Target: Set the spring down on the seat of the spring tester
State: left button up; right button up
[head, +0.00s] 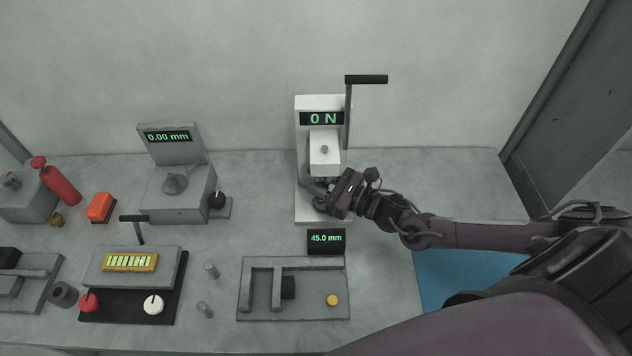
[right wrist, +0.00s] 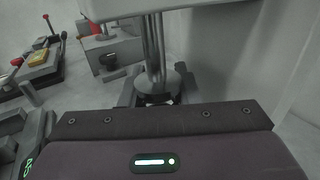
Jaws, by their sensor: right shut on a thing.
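The spring tester (head: 310,208) is a pale upright stand against the back wall, with a display reading 0 N and a lever at its upper right. My right gripper (head: 318,194) reaches in from the right, low at the front of the tester under its press head (head: 325,152). In the right wrist view the tester's round rod and disc (right wrist: 156,80) stand just beyond and above the jaws (right wrist: 155,99). The jaws are shut on the spring, which is mostly hidden; I cannot tell whether it touches the seat. My left gripper is not in view.
A gauge (head: 178,200) reading 0.00 mm stands to the left. A fixture (head: 262,312) with a yellow button and a 45.0 mm display (head: 326,241) lies in front. A blue mat (head: 455,275) lies right. Small pegs (head: 211,269) stand left of the fixture.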

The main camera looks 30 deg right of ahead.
jog(key=shift+d+f, duration=0.1)
jog(key=shift+f, duration=0.65)
jog(key=shift+s, duration=0.15)
jog(key=o, duration=0.6)
jog(key=shift+f, duration=0.2)
jog(key=o, duration=0.4)
jog(key=shift+o, duration=0.2)
jog(key=shift+r, duration=0.1)
